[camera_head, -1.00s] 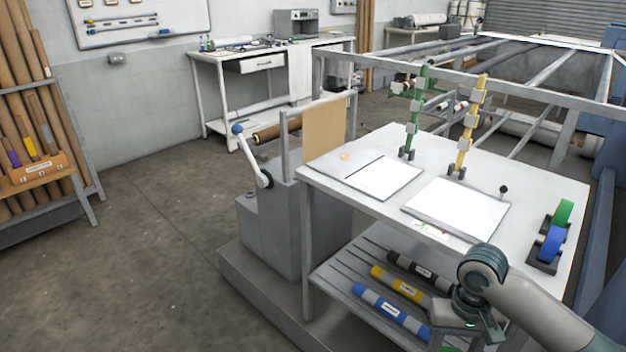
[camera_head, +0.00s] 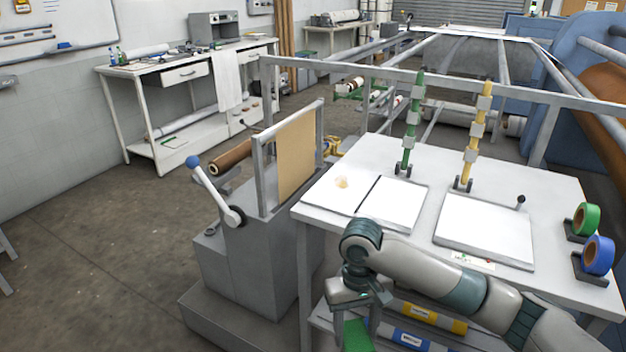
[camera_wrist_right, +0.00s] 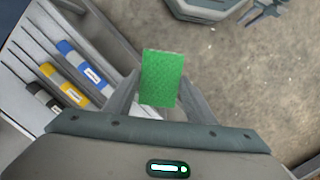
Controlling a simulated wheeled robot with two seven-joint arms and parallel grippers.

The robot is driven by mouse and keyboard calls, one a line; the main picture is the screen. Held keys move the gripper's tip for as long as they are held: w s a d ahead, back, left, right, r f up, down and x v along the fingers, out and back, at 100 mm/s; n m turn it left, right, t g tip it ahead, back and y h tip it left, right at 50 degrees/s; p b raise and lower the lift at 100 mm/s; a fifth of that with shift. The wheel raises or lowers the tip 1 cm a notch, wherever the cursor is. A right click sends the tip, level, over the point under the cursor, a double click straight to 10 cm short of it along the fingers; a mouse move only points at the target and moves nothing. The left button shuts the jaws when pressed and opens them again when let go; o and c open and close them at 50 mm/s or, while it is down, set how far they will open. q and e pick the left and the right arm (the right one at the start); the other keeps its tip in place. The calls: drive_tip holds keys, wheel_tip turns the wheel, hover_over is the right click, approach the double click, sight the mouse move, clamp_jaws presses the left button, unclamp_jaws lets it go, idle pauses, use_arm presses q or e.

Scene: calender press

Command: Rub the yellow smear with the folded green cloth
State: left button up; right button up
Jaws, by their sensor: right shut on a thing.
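The folded green cloth (camera_wrist_right: 161,78) is clamped between the fingers of my right gripper (camera_wrist_right: 158,98) in the right wrist view. In the head view the cloth (camera_head: 357,336) hangs below my right gripper (camera_head: 358,308), in front of the white table's near edge and below its top. The yellow smear (camera_head: 342,183) is a small pale patch on the white table top (camera_head: 370,152), near the left end of the left white panel. The gripper is apart from the smear, nearer the camera. My left gripper is not in view.
A grey machine with a crank (camera_head: 206,185) and an upright tan sheet (camera_head: 296,165) stands left of the table. Green and yellow posts, a right white panel (camera_head: 485,230) and tape rolls (camera_head: 598,255) occupy the table. Rolls (camera_head: 435,317) lie on the shelf below.

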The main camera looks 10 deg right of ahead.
drive_tip(key=shift+w+a, duration=0.35)
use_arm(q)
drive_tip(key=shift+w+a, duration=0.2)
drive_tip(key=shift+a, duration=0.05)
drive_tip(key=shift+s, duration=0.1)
